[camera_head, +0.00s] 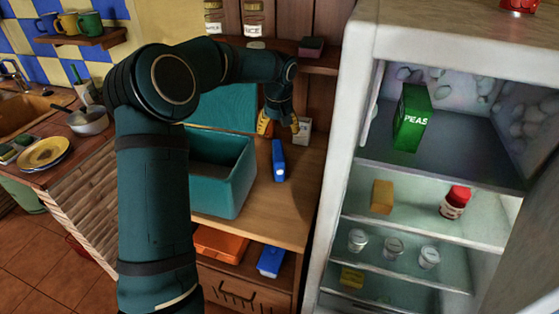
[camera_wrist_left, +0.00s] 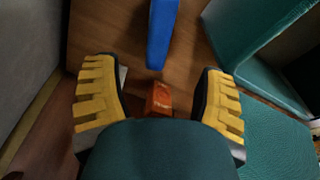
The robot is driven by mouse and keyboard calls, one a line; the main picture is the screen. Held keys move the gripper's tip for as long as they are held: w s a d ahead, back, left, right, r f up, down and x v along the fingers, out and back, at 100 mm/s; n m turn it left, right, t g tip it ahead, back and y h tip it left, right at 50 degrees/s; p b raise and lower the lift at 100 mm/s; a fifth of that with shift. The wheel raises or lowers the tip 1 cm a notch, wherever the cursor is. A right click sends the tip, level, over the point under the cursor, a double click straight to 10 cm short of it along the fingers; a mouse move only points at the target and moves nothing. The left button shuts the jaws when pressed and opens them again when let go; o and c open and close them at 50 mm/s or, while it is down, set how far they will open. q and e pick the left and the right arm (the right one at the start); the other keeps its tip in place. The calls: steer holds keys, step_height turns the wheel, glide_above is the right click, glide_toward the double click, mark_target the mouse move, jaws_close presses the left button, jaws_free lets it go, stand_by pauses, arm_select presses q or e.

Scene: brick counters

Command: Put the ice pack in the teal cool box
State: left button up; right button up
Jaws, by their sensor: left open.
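A blue ice pack (camera_head: 278,160) lies on the wooden counter, to the right of the teal cool box (camera_head: 222,188). The cool box is open, with its lid (camera_head: 228,106) raised at the back. My left gripper (camera_head: 281,127) is open above the counter, just behind the ice pack. In the left wrist view the ice pack (camera_wrist_left: 162,35) is ahead of the yellow fingertips (camera_wrist_left: 158,98), not between them. The cool box (camera_wrist_left: 245,45) is to the right there. The inside floor of the box is partly hidden. My right gripper is not in view.
A small white carton (camera_head: 303,131) stands beside my left gripper; a small orange-red thing (camera_wrist_left: 160,99) shows between the fingers. Another blue item (camera_head: 271,261) and an orange one (camera_head: 222,242) lie on the shelf below. The open fridge (camera_head: 340,150) borders the counter on the right.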

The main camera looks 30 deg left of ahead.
mark_target(278, 150)
arm_select(q)
steer(key=f, duration=0.4)
steer(key=shift+w+a+f+b, duration=0.1)
steer(key=shift+w+a+b, duration=0.1)
steer(key=shift+w+b, duration=0.15)
steer(key=shift+w+a+f+b, duration=0.1)
steer(key=shift+f+b, duration=0.1)
steer(key=shift+f, duration=0.7)
steer(key=shift+w+a+f+b, duration=0.1)
steer(key=shift+w+f+b, duration=0.1)
steer(key=shift+f, duration=0.65)
steer(key=shift+w+f+b, duration=0.1)
steer(key=shift+f+b, duration=0.1)
steer(key=shift+f, duration=0.7)
steer(key=shift+s+r, duration=0.1)
jaws_close()
